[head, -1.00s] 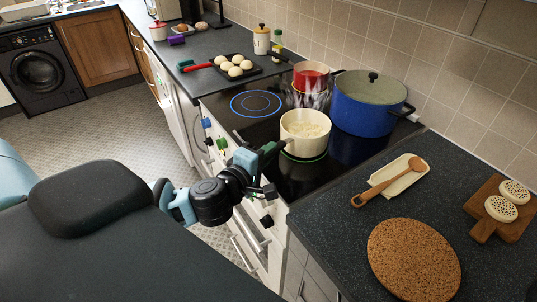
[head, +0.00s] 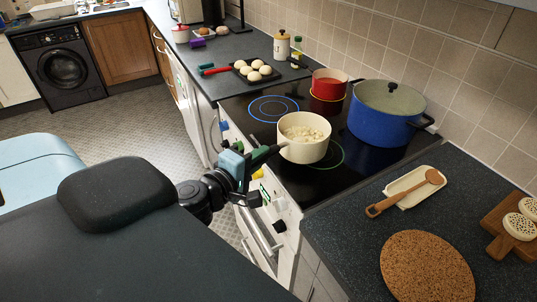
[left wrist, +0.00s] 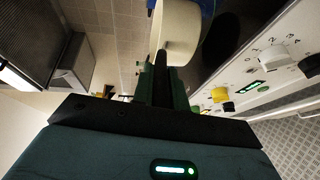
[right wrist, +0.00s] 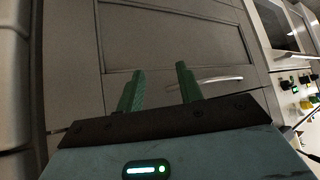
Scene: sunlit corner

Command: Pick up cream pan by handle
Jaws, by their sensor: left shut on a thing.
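The cream pan (head: 303,151), with pale chunks inside, is at the front of the hob, offset left of the green-lit cooking ring (head: 338,161). It appears raised a little and roughly level. Its dark handle (head: 265,153) points left toward my left gripper (head: 255,160), which is shut on it. In the left wrist view the handle (left wrist: 160,58) runs between the green fingers (left wrist: 163,85) to the pan (left wrist: 181,32). My right gripper (right wrist: 160,88) is open and empty before grey cabinet fronts. It is not in the head view.
A blue pot (head: 383,116) stands close right of the pan, and a red pot (head: 328,86) behind. A tray of buns (head: 258,72) is at the back left. A spoon rest (head: 413,188) and cork mat (head: 425,268) lie on the right counter.

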